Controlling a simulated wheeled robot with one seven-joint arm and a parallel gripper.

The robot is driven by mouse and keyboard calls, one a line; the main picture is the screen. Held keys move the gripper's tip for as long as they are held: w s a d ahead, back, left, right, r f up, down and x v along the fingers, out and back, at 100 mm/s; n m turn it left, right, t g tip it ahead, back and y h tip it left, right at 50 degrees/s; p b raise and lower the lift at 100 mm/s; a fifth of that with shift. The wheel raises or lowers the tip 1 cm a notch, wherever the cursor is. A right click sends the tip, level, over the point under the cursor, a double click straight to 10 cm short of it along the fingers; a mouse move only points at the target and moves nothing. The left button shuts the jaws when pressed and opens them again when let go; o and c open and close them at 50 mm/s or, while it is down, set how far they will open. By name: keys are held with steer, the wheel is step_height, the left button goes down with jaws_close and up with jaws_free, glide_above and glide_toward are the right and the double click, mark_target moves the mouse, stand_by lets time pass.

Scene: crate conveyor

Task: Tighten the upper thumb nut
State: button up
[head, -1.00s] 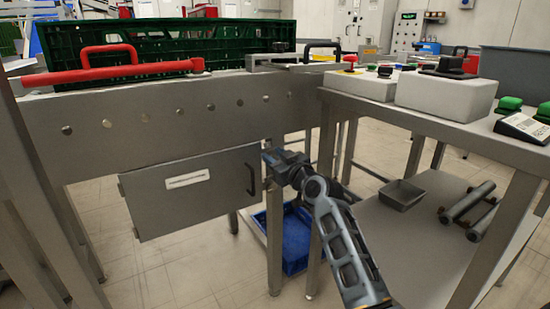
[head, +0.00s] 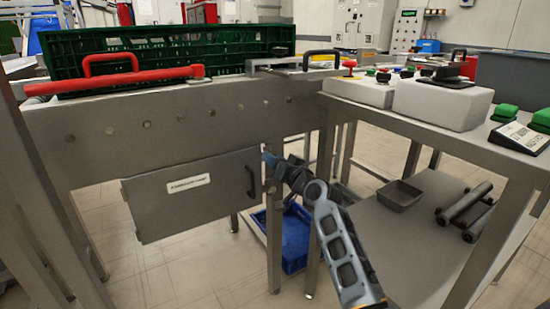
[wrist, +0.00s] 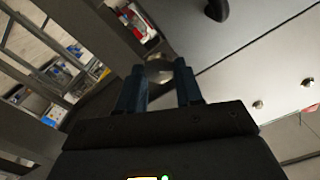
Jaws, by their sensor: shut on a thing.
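My gripper (head: 270,160) is at the right edge of the grey panel door (head: 190,196), beside the door's black handle (head: 250,180). In the wrist view my gripper (wrist: 160,82) has its two dark blue fingers on either side of a round metal thumb nut (wrist: 158,66), shut on it. The nut's rounded top shows between the fingertips; the rest is hidden by them. In the head view the gripped nut is hidden behind the fingers. A small round thumb nut (head: 269,189) shows just below the gripper on the frame post.
Above are the conveyor side, a red lever (head: 120,78) and a green crate (head: 165,48). A table with grey-white control boxes (head: 440,103) stands right of my arm. A blue bin (head: 285,240) is on the floor behind the post, and a grey tray (head: 400,194) on the lower shelf.

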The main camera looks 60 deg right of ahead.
steer(key=shift+s+d+f+m+p, duration=0.1)
steer(key=shift+m+p, duration=0.9)
steer(key=shift+m, duration=1.5)
steer(key=shift+f+m+p, duration=0.1)
steer(key=shift+m+p, duration=0.9)
steer(key=shift+m, duration=1.5)
steer(key=o, duration=1)
steer(key=shift+o, duration=0.2)
steer(key=v, duration=0.7)
steer(key=shift+s+a+p, duration=0.25)
steer(key=shift+s+p, duration=0.1)
steer(key=shift+p, duration=0.05)
